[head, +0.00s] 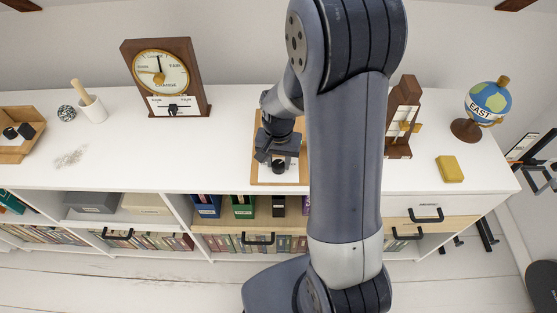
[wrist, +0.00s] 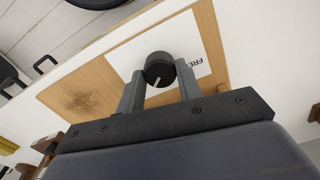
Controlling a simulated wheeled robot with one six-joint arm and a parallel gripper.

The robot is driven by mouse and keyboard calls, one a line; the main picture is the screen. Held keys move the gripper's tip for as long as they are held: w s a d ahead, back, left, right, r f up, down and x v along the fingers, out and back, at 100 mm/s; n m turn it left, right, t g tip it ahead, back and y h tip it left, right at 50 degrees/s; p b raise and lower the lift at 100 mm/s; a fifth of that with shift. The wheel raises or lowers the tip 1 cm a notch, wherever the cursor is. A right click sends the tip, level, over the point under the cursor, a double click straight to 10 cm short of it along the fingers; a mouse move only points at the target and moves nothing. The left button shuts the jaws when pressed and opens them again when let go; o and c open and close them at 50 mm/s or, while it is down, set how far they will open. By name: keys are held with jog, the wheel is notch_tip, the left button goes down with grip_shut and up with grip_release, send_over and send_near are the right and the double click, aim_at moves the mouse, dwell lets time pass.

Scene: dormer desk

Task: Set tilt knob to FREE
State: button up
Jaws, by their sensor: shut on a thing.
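The tilt knob (wrist: 160,66) is a round black knob on a white label plate (wrist: 125,56), which is fixed to a wooden board (wrist: 60,92). The word FREE (wrist: 196,59) is printed on the plate, right of the knob in the wrist view. A pale pointer line on the knob points toward my gripper, not at FREE. My gripper (wrist: 160,78) is shut on the knob, a finger on each side. In the head view, my gripper (head: 272,145) is over the board (head: 262,181), and the knob (head: 279,167) shows just in front of it. Other plate markings are hidden.
A clock-like dial (head: 160,71) in a wooden frame stands left on the white desk top (head: 140,150). A white cup (head: 94,109) and wooden tray (head: 12,152) are farther left. A wooden stand (head: 400,120), yellow block (head: 449,169) and globe (head: 488,102) are right.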

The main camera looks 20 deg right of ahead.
aim_at(279, 164)
jog(key=n, duration=0.4)
jog(key=shift+b, duration=0.4)
jog(key=shift+n, duration=1.5)
jog(key=o, duration=1)
jog(key=shift+r, duration=0.1)
notch_tip(279, 164, up, 11)
jog(key=shift+f, duration=0.2)
